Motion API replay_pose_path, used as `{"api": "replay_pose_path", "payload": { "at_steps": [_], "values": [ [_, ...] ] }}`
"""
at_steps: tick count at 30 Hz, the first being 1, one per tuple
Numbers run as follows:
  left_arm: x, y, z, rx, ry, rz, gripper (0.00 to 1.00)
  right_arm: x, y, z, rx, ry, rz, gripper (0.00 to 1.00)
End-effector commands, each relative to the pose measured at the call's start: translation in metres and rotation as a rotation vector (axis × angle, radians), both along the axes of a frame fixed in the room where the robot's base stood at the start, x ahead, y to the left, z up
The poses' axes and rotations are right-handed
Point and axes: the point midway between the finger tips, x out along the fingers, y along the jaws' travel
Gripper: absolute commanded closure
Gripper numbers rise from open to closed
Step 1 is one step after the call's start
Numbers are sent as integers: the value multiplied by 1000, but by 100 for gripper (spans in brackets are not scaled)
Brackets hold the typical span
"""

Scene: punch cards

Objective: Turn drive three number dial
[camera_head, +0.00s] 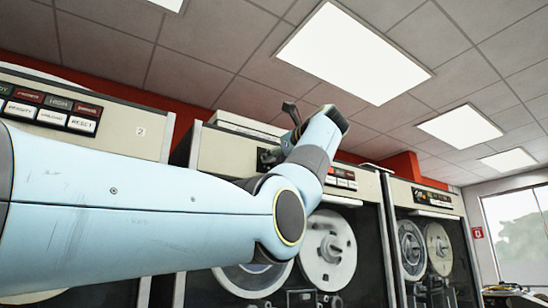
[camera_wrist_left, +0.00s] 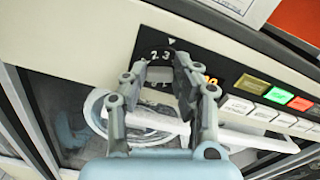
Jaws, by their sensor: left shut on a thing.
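The number dial (camera_wrist_left: 160,54) is dark with white digits, and 2 and 3 show near a white triangle mark on the black panel in the left wrist view. My left gripper (camera_wrist_left: 163,68) has one finger on each side of the dial and is shut on it. The fingers hide the dial's edges and lower part. In the head view my left arm reaches to the upper panel of the middle tape drive (camera_head: 227,152). The arm hides the dial there, and the gripper is mostly hidden. My right gripper is in neither view.
Right of the dial are a yellow button (camera_wrist_left: 251,84), a green button (camera_wrist_left: 277,95), a red button (camera_wrist_left: 301,104) and several white ones. Tape reels (camera_head: 328,250) lie below. A drive marked 2 (camera_head: 141,131) stands left and another drive (camera_head: 424,196) stands right.

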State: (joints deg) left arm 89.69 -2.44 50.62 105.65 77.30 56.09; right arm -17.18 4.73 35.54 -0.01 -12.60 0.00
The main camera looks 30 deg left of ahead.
Motion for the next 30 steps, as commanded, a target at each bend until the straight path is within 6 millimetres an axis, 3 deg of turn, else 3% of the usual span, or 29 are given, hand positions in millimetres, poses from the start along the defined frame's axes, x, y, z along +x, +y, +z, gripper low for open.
{"api": "replay_pose_path", "payload": {
  "at_steps": [13,30],
  "values": [
    [0,0,3,31,71,-1,100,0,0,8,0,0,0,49],
    [2,-1,4,184,440,-1,100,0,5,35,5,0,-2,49]
  ]
}}
